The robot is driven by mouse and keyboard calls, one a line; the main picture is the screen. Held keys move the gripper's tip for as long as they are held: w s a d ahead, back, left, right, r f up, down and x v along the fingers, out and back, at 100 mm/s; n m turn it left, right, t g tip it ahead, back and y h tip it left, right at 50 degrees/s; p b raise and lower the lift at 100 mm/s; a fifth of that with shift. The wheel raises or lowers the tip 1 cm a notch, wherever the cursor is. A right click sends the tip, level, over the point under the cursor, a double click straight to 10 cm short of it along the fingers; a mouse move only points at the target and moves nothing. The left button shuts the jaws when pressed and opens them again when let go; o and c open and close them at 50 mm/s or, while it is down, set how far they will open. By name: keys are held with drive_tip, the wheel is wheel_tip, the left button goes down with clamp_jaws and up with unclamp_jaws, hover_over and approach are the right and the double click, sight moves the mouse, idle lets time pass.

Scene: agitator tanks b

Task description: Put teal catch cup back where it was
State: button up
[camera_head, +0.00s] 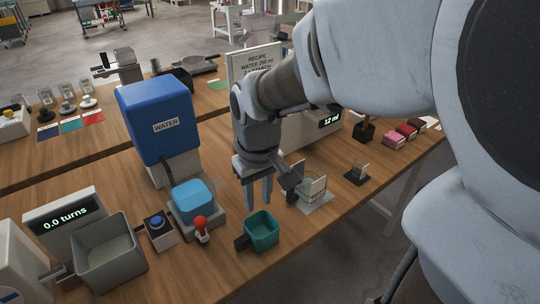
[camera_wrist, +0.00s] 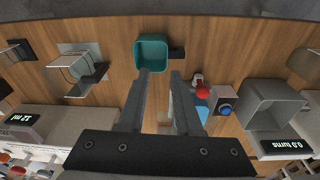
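The teal catch cup (camera_head: 263,231) is a square open cup with a dark handle on its left side in the head view. It stands upright on the wooden bench near the front edge and looks empty. In the wrist view the cup (camera_wrist: 152,53) lies just past the fingertips, its handle pointing right. My gripper (camera_head: 259,206) hangs fingers down, behind and above the cup in the head view. In the wrist view my gripper (camera_wrist: 163,73) has its two fingers apart with nothing between them. The gripper does not appear to touch the cup.
A red-knobbed lever (camera_head: 201,227) and a blue-topped block (camera_head: 193,197) stand left of the cup, below the blue water tank (camera_head: 157,113). A bracket stand (camera_head: 313,190) is to the right. A grey square tub (camera_head: 108,254) is further left. Bare bench lies around the cup's front.

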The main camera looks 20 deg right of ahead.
drive_tip(key=s+d+r+m+t, duration=0.2)
drive_tip(key=s+r+t, duration=0.2)
drive_tip(key=s+r, duration=0.4)
drive_tip(key=shift+s+r, duration=0.3)
drive_tip(key=shift+s, duration=0.65)
drive_tip(key=shift+r, duration=0.1)
wheel_tip(320, 180, up, 2)
drive_tip(key=p, duration=0.2)
drive_tip(key=shift+r+p, duration=0.2)
drive_tip(key=shift+p, duration=0.1)
